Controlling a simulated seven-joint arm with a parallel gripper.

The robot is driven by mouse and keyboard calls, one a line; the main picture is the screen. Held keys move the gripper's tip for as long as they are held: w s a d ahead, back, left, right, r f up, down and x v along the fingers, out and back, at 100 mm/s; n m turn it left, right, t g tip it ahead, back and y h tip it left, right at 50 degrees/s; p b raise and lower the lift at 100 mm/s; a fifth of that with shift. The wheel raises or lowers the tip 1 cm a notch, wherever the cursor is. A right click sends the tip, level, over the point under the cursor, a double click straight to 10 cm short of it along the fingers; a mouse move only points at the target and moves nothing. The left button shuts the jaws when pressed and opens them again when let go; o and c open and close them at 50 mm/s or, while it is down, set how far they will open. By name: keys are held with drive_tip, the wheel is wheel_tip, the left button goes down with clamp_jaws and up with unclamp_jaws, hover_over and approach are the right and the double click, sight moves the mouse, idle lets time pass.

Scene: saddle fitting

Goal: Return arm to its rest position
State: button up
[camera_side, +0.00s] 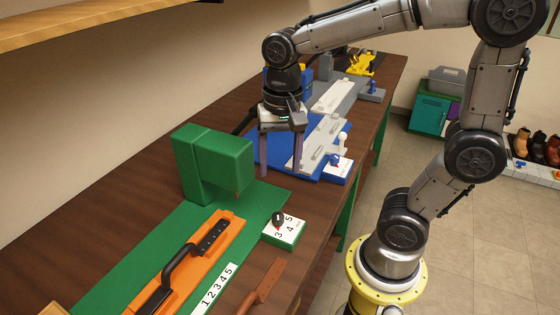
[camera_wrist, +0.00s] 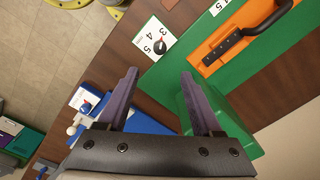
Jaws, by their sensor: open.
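My gripper (camera_side: 283,150) points down above the workbench, over the left edge of a blue fixture (camera_side: 268,154) and behind the green press-like block (camera_side: 212,165). Its two purple-grey fingers are apart with nothing between them; in the wrist view the gripper (camera_wrist: 155,90) also shows open and empty. The fingertips seem to be above the bench, though their exact height is hard to tell. My arm reaches in from the right in the side view.
An orange piece with a black handle (camera_side: 180,262) lies on the green base (camera_side: 130,262). A dial box (camera_side: 284,231) stands by the bench edge. A light grey plate (camera_side: 320,140) lies on the blue fixture. A shelf (camera_side: 130,15) overhangs the upper left. Open floor (camera_side: 470,250) lies right.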

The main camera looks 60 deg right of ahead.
drive_tip(key=s+r+n+t, duration=0.2)
drive_tip(key=s+n+t, duration=0.3)
drive_tip(key=s+n, duration=0.3)
drive_tip(key=shift+s+d+n, duration=0.35)
drive_tip(key=shift+n, duration=0.85)
